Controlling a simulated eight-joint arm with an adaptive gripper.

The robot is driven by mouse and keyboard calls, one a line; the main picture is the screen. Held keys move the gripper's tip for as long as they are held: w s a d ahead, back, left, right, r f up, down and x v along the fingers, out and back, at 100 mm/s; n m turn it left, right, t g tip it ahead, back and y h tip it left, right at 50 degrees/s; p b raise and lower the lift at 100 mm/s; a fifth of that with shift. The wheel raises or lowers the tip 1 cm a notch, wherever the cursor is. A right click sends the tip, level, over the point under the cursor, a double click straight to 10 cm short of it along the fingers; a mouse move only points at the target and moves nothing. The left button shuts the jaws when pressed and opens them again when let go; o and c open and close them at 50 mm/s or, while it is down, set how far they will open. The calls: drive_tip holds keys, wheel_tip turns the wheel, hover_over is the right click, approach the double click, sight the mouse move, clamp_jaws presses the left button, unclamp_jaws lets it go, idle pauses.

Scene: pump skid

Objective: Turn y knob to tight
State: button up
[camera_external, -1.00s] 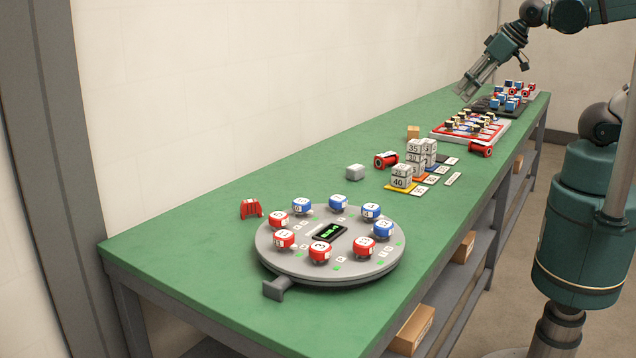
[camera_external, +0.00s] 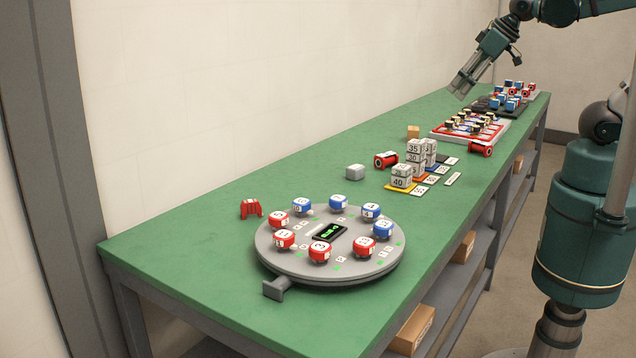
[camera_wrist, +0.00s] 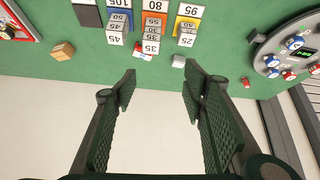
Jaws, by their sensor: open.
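No knob marked y can be made out. In the external view a round grey turntable (camera_external: 290,262) carries several red and blue knob-like pieces with white marked tops, around a small display (camera_external: 330,232). Part of the turntable also shows at the right of the wrist view (camera_wrist: 262,62). A red-edged board (camera_external: 440,136) with several small pieces and a dark tray (camera_external: 484,104) with blue pieces stand farther along the table; their marks are too small to read.
The green table (camera_external: 200,215) runs along a pale wall. A red bracket-like piece (camera_external: 251,208) lies left of the turntable.

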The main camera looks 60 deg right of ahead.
drive_tip(key=w+a+r+n+g+p, duration=0.1)
drive_tip(key=w+a+n+g+p, duration=0.1)
drive_tip(key=w+a+n, duration=0.6)
drive_tip(key=n+g+p, duration=0.4)
drive_tip(key=n, duration=0.7)
approach(338, 198)
drive_tip(key=shift+w+d, duration=0.35)
drive_tip(key=shift+w, duration=0.05)
drive_tip(key=shift+s+a+f+g, duration=0.15)
drive_tip(key=shift+a+f+g, duration=0.15)
drive_tip(key=shift+a+f, duration=0.1)
drive_tip(key=shift+f, duration=0.15)
drive_tip(key=shift+f, duration=3.75)
